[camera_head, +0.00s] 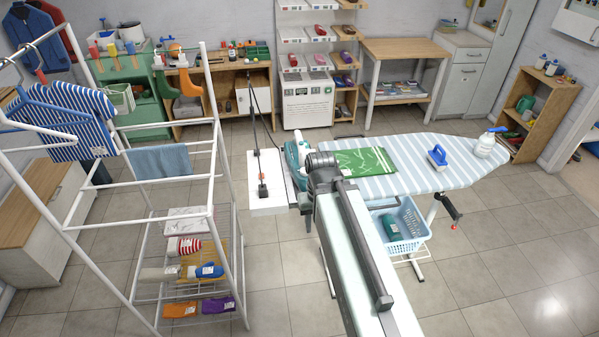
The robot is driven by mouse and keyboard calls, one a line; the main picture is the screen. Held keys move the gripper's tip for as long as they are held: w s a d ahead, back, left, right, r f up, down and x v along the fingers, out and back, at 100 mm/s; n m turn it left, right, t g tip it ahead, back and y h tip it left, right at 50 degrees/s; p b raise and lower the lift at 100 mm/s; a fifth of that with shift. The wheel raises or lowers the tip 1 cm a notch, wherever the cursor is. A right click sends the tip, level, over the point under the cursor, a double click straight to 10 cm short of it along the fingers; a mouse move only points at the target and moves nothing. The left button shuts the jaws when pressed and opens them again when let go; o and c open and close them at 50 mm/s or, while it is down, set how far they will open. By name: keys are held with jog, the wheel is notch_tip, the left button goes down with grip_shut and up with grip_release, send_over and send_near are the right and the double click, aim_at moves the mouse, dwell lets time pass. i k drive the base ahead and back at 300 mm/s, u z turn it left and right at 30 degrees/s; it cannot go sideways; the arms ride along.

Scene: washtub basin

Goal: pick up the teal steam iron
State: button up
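The teal steam iron (291,155) is at the left end of the striped ironing board (460,178). Its teal and white body shows only in part, because my arm and gripper cover its right side. My gripper (305,193) is at the iron, at the far end of my arm. Its fingertips cannot be made out against the iron, so I cannot tell whether they touch it or how far apart they are.
A green cloth (360,162), a blue-handled item (438,158) and a white spray bottle (486,144) are on the board. A light blue basket (402,228) is below. A white drying rack (212,150) stands left. Floor at right is clear.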

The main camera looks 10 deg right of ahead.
aim_at(295, 155)
jog(key=u, duration=3.75)
jog(key=k, duration=1.5)
jog(key=z, duration=1.55)
jog(key=i, duration=1)
